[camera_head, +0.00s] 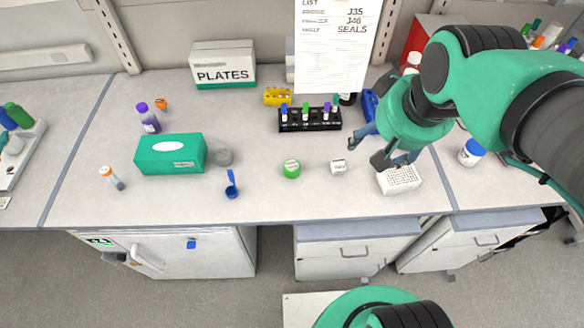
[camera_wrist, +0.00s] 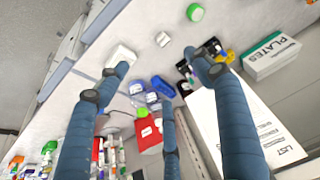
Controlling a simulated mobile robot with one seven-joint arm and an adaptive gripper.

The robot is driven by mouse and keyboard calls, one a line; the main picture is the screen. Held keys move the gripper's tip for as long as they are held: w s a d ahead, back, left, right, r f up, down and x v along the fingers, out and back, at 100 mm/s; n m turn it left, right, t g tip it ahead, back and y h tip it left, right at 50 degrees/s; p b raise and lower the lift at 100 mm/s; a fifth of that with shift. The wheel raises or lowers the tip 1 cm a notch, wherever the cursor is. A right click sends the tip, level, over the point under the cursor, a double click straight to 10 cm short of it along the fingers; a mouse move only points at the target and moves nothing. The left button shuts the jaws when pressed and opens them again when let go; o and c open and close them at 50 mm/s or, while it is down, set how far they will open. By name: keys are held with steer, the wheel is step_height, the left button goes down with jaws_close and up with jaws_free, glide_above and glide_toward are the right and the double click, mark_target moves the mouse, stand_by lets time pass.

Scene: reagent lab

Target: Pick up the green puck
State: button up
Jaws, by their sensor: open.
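The green puck (camera_head: 291,168) lies on the bench near the middle, towards the front. It has a pale label on top. It also shows at the top edge of the wrist view (camera_wrist: 195,12). My gripper (camera_head: 373,146) is to the right of the puck, above the bench and apart from it. In the wrist view its blue fingers (camera_wrist: 155,72) are spread wide with nothing between them. A white puck (camera_head: 338,166) lies between the green puck and my gripper.
A white perforated block (camera_head: 400,178) lies just below my gripper. A black rack (camera_head: 310,118) with coloured-cap tubes stands behind the pucks. A blue scoop (camera_head: 232,184) and a green tissue box (camera_head: 170,153) are to the left. The bench in front of the green puck is clear.

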steer(key=w+a+f+n+g, duration=0.15)
steer(key=w+a+f, duration=0.25)
steer(key=w, duration=0.4)
steer(key=n+g+p, duration=0.2)
steer(key=g+p, duration=0.1)
glide_above(292, 165)
step_height(292, 165, down, 18)
steer(key=shift+f, duration=0.15)
steer(key=shift+f+b, duration=0.1)
steer(key=shift+b, duration=0.2)
steer(key=shift+f+b, duration=0.45)
steer(key=shift+f, duration=3.75)
steer(key=shift+f+b, duration=0.45)
steer(key=shift+f, duration=2.15)
